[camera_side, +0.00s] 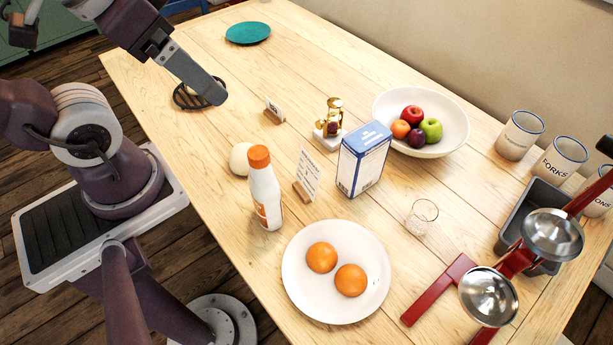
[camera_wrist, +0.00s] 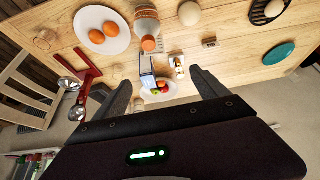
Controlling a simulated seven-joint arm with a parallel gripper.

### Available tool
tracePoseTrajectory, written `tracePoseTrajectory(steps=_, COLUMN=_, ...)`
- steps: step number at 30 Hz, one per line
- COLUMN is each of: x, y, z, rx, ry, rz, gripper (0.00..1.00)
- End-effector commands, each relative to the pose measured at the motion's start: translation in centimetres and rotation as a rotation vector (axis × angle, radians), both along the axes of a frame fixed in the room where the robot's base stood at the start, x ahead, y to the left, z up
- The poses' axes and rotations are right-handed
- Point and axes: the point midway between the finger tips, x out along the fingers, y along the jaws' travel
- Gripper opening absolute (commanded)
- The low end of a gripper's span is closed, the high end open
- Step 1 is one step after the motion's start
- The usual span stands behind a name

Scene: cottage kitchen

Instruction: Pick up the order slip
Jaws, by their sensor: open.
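The order slip (camera_side: 309,169) is a white upright paper with printed lines, standing in a small wooden holder (camera_side: 303,192). It is between the orange-capped bottle (camera_side: 264,190) and the blue-and-white box (camera_side: 364,158) in the side view. I cannot clearly make it out in the wrist view. My gripper (camera_side: 213,92) is above the far left part of the table, well apart from the slip. In the wrist view my gripper (camera_wrist: 161,78) has its two fingers spread wide with nothing between them touching.
A smaller card in a wooden holder (camera_side: 274,111) and a dark trivet (camera_side: 186,97) are near my gripper. A pale ball (camera_side: 240,158) is beside the bottle. A plate with two oranges (camera_side: 300,300), a glass (camera_side: 421,216), a brass-coloured ornament (camera_side: 332,112) and a fruit bowl (camera_side: 455,135) surround the slip's area.

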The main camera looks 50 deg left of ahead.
Motion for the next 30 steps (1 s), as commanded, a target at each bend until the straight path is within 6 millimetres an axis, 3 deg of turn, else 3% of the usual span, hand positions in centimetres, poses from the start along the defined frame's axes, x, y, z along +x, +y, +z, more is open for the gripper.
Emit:
tracePoseTrajectory(steps=2, x=0.0, y=0.0, z=0.0, rx=0.000, ry=0.000, rz=0.000, gripper=0.79)
tracePoseTrajectory(steps=10, x=0.0, y=0.0, z=0.0, rx=0.000, ry=0.000, rz=0.000, gripper=0.28)
tracePoseTrajectory(steps=21, x=0.6, y=0.1, z=0.0, rx=0.027, ry=0.062, rz=-0.054, gripper=0.28)
tracePoseTrajectory(steps=26, x=4.5, y=0.3, z=-1.4, rx=0.192, ry=0.359, rz=-0.325, gripper=0.28)
tracePoseTrajectory(steps=30, x=8.8, y=0.2, z=-4.9, rx=0.421, ry=0.659, rz=-0.595, gripper=0.28)
